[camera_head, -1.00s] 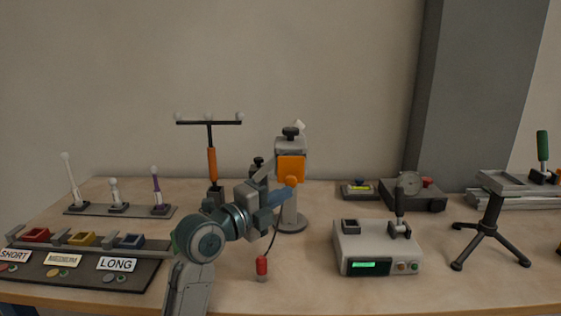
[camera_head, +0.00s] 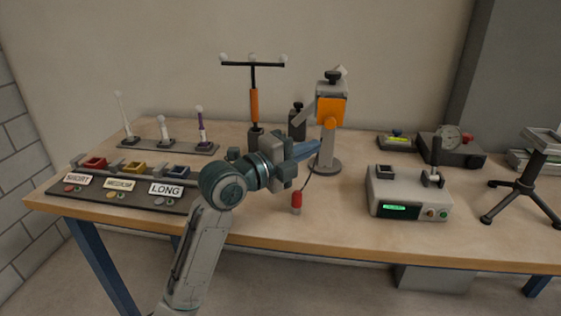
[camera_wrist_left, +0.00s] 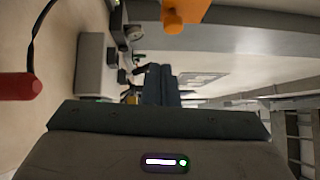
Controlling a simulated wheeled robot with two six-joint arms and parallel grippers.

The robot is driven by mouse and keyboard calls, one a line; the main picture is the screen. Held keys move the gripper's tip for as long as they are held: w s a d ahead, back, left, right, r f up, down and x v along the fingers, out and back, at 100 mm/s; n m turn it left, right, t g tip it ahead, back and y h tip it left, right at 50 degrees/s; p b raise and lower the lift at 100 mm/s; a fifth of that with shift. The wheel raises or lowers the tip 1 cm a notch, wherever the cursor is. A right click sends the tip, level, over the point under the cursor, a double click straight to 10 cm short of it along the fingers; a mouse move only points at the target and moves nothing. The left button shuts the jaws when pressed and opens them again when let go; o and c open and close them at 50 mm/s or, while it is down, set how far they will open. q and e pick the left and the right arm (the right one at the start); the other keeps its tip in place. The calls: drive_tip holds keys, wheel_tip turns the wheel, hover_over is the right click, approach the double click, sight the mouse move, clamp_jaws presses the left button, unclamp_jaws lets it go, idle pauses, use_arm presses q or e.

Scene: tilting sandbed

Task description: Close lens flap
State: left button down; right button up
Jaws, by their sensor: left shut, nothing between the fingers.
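The lens device stands on a grey post with a round base (camera_head: 322,167) near the middle of the table. Its orange square flap (camera_head: 331,110) is on the front of the grey head, with a round orange knob (camera_head: 330,124) at its lower edge. The flap and knob show partly at the top of the left wrist view (camera_wrist_left: 185,10). My left gripper (camera_head: 313,147) is shut and empty, its blue fingers just below and left of the knob, in front of the post. The fingers also show in the wrist view (camera_wrist_left: 160,88). I cannot tell whether they touch the post. My right gripper is out of view.
A T-shaped stand (camera_head: 254,100) and a dark bottle (camera_head: 297,122) are behind my arm. A grey box with a green display (camera_head: 410,198) stands to the right. Labelled trays (camera_head: 120,185) lie at the left.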

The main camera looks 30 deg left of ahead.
use_arm(q)
drive_tip(key=v, duration=0.7)
drive_tip(key=shift+s+r, duration=0.25)
